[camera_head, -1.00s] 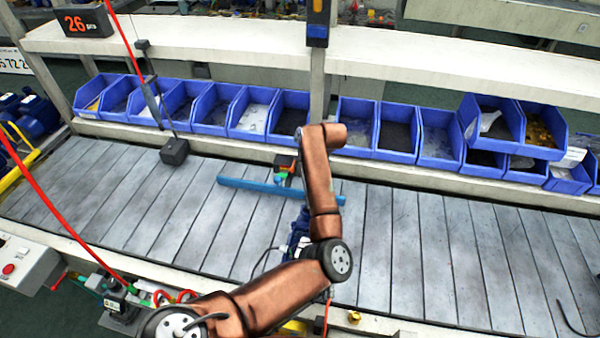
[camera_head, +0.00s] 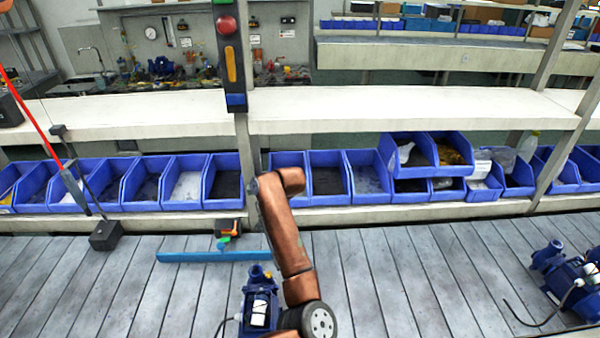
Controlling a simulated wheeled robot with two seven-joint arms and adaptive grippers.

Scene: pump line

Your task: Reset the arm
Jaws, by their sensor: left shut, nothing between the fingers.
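My copper left arm (camera_head: 287,235) rises from the bottom middle over the slatted belt (camera_head: 385,275). Its bent upper end (camera_head: 285,181) is in front of the blue bins. I cannot make out the fingertips; no object shows held there. A blue pump (camera_head: 258,295) with a white label stands on the belt just left of the arm's lower joint. My right gripper is not in view.
A blue bar (camera_head: 213,256) lies across the belt left of the arm, with a small black and orange device by it. Another blue pump (camera_head: 565,275) is at the right. The belt between is clear.

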